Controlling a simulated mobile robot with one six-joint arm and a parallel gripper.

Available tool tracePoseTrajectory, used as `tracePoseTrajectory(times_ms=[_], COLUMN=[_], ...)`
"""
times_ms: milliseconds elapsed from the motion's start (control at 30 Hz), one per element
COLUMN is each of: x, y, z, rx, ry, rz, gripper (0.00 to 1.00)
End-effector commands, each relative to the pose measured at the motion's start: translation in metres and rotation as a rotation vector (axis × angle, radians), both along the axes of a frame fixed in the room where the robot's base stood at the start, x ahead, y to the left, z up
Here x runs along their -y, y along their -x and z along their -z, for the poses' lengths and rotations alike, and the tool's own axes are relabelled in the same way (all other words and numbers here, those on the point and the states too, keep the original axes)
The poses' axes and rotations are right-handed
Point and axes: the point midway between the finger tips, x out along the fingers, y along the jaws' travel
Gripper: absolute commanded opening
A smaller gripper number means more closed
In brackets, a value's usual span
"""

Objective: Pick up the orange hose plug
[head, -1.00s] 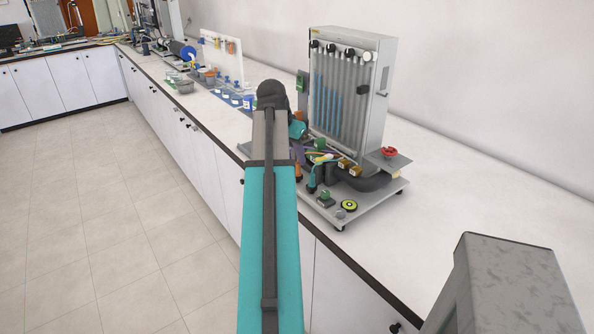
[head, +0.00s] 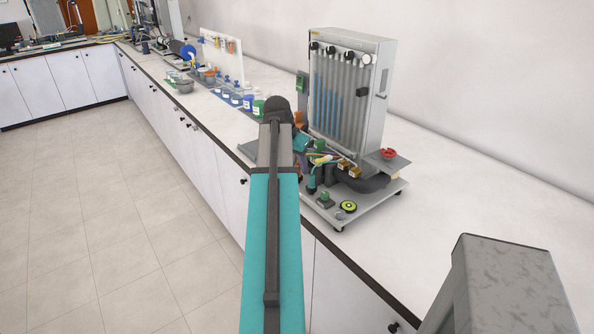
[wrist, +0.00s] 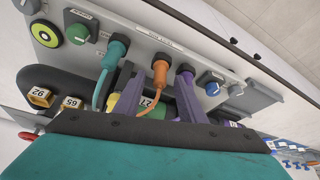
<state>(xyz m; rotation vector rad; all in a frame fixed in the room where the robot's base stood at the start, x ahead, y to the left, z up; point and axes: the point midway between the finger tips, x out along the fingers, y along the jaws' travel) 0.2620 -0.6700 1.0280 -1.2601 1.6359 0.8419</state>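The orange hose plug (wrist: 160,73) stands in the grey base panel in the wrist view, with a thin orange hose running from its lower end. My gripper (wrist: 155,80) has two purple fingers, apart, one on each side of the plug in the picture. I cannot tell whether either touches it. A teal plug (wrist: 117,48) with its hose is to the left. A dark-topped fitting (wrist: 185,69) is to the right, partly behind the right finger. In the head view my arm hides most of this area.
The manometer board (head: 345,95) rises behind. A green knob (wrist: 78,33), a yellow-black disc (wrist: 46,34), a blue knob (wrist: 212,88) and yellow tags 92 (wrist: 40,96) and 65 (wrist: 72,103) sit close by. The counter (head: 480,190) on the right is clear.

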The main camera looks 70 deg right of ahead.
Motion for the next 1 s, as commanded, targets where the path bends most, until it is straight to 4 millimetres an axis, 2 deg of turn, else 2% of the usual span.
tracePoseTrajectory(times_ms=[200,700,767,933,1000], x=[0.0024,0.0023,0.0023,0.0023,0.0023], y=[0.0009,0.0005,0.0005,0.0004,0.0004], z=[0.0072,0.0068,0.0068,0.0068,0.0067], rx=[0.0,0.0,0.0,0.0,0.0], ry=[-0.001,0.0,0.0,0.0,0.0], rz=[0.0,0.0,0.0,-0.001,-0.001], gripper=[0.37,0.37,0.28,0.0,0.0])
